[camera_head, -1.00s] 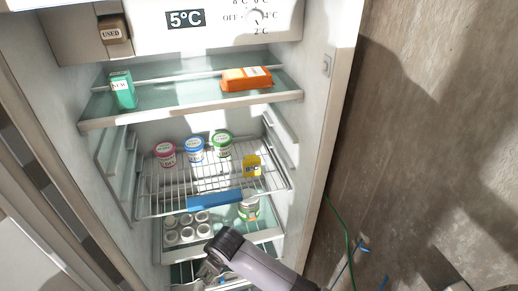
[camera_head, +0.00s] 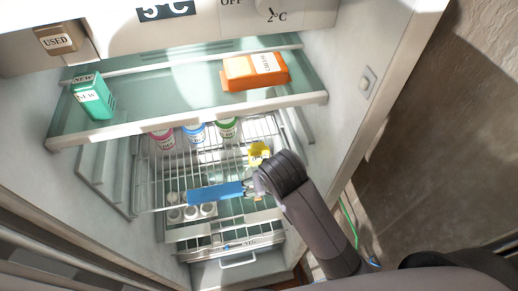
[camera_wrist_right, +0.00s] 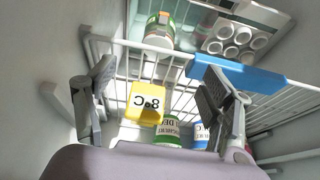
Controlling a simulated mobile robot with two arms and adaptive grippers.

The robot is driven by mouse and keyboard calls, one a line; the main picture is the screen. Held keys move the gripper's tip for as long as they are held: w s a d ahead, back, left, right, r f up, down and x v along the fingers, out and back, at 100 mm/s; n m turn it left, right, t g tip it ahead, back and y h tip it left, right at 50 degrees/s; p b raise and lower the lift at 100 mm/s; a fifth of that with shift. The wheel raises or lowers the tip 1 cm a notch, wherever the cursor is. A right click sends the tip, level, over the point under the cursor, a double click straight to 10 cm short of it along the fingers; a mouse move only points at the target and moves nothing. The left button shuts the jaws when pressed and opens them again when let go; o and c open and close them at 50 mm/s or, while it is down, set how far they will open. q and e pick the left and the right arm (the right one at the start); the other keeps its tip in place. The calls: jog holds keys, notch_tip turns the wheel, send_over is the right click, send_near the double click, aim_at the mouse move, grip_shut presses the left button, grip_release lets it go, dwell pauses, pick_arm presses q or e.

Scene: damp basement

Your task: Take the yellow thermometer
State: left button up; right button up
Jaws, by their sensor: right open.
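The yellow thermometer (camera_head: 259,150) stands on the wire shelf (camera_head: 151,182) of the open fridge, at the shelf's right side. In the right wrist view the thermometer (camera_wrist_right: 146,99) appears upside down, with "8°C" on its face. It lies between the two spread fingers of my right gripper (camera_wrist_right: 152,92), with gaps at both sides. In the head view my right gripper (camera_head: 257,182) is at the shelf's front, just before the thermometer, and partly hidden by its own wrist. It is open and empty. My left gripper is out of view.
A blue strip (camera_head: 216,192) lies along the wire shelf's front edge. Pink, blue and green (camera_head: 227,128) tubs stand behind. A glass shelf above holds a green carton (camera_head: 95,97) and an orange pack (camera_head: 254,70). A jar (camera_wrist_right: 160,30) shows below. The fridge wall is close on the right.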

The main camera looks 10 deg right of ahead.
aim_at(259, 151)
jog(key=w, duration=0.2)
jog(key=w+p, duration=0.1)
jog(key=w, duration=0.3)
jog(key=shift+w+d, duration=0.1)
jog(key=shift+d, duration=0.15)
jog(key=shift+w+a+p, duration=0.1)
jog(key=shift+w+p, duration=0.2)
jog(key=shift+w, duration=0.2)
jog(key=w+p, duration=0.1)
jog(key=w, duration=0.2)
jog(key=shift+w+r, duration=0.1)
jog(key=shift+w, duration=0.25)
jog(key=shift+p+x, duration=0.7)
jog(key=shift+x, duration=0.55)
jog(key=shift+f, duration=0.3)
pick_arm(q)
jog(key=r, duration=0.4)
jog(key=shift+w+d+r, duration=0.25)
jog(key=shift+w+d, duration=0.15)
pick_arm(e)
jog(key=c, duration=1.2)
